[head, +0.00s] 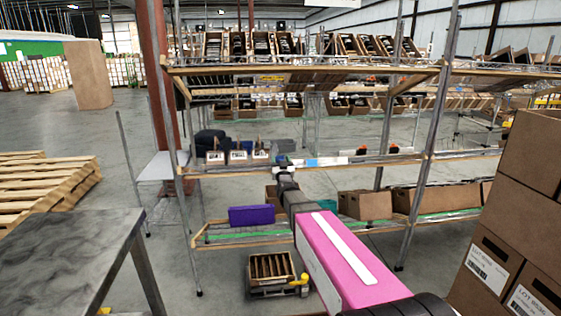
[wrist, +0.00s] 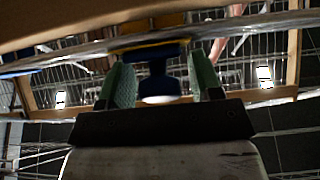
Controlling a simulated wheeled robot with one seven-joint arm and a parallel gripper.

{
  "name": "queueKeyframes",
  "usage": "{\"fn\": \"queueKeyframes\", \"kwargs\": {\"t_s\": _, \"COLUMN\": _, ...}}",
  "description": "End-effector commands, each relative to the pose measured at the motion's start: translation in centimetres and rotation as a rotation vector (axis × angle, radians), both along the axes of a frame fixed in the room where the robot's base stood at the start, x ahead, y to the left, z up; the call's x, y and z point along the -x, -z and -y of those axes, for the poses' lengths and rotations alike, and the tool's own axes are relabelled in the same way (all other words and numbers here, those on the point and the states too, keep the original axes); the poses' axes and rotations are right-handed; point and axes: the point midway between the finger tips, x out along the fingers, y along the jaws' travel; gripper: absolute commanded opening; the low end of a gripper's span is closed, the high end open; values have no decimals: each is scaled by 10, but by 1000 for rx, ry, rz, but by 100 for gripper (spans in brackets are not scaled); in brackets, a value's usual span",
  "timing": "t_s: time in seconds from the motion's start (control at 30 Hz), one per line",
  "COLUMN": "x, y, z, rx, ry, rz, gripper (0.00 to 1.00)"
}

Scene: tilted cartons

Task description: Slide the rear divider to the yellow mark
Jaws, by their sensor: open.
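My gripper (head: 282,162) is at the front edge of the rack's middle shelf in the head view. In the wrist view my gripper (wrist: 158,78) is open, with its two green fingers apart. A dark blue piece with a pale round end (wrist: 160,86) stands between the fingers; I cannot tell whether they touch it. A thin yellow strip (wrist: 150,45) shows just above that piece. I cannot tell whether these are the rear divider and the yellow mark. A small box with several upright slats (head: 270,268) sits low in front of the rack, with a yellow part (head: 300,280) beside it.
The metal rack (head: 440,110) holds tilted cartons (head: 262,45) on its upper shelf. A purple box (head: 251,215) and brown cartons (head: 364,204) are on the lower shelf. Stacked cartons (head: 490,265) stand close at right, a grey table (head: 70,250) at left. Floor shows between table and rack.

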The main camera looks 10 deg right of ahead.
Motion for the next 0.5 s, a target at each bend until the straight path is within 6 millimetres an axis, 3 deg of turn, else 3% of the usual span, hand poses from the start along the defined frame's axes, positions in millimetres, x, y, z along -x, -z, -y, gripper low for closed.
{"fn": "queueKeyframes", "kwargs": {"t_s": 0.5, "x": 80, "y": 31, "z": 3, "rx": 0, "ry": 0, "rz": -1, "gripper": 59}}
